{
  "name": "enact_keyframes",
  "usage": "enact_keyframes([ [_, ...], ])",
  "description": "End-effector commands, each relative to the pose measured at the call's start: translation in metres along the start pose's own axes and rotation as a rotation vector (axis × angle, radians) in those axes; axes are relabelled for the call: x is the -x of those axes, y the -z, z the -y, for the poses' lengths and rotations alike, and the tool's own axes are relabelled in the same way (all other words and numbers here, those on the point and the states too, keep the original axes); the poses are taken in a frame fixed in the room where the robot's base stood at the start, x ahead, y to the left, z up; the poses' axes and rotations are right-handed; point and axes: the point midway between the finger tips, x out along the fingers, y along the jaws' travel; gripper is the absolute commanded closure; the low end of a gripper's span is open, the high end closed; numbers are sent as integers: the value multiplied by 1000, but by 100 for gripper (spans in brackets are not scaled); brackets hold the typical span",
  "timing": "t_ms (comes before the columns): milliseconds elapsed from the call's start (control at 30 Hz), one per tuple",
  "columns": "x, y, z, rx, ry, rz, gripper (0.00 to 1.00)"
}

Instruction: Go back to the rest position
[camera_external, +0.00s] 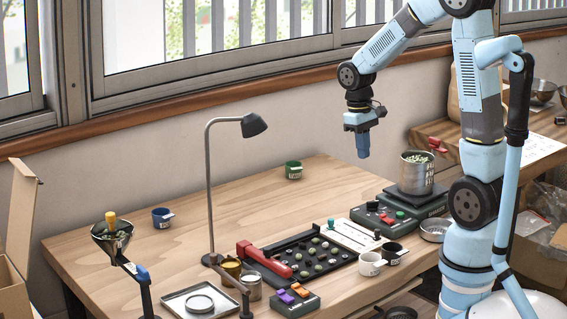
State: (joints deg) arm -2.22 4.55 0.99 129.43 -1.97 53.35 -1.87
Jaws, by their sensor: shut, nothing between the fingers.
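My gripper (363,150) hangs from my light-blue arm above the right part of the wooden table (220,203), pointing down. Its fingers are shut with nothing held. It is in the air, left of the metal pot of green beans (416,175) and clear of the things on the table.
The pot stands on a dark scale (418,199). A black bean tray (303,257), two small cups (371,264), a desk lamp (208,170), a funnel on a stand (112,240) and a button box (292,303) are on the table. Its back middle is mostly bare around a green cup (293,170).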

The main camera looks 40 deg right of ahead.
Motion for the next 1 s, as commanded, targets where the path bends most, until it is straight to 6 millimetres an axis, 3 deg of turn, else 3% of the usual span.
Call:
enact_keyframes([
  [200, 43, -32, -2, -24, -2, -120, 100],
  [500, 88, -80, -4, -55, -3, -278, 100],
  [1000, 133, -166, -2, -101, -3, -536, 100],
])
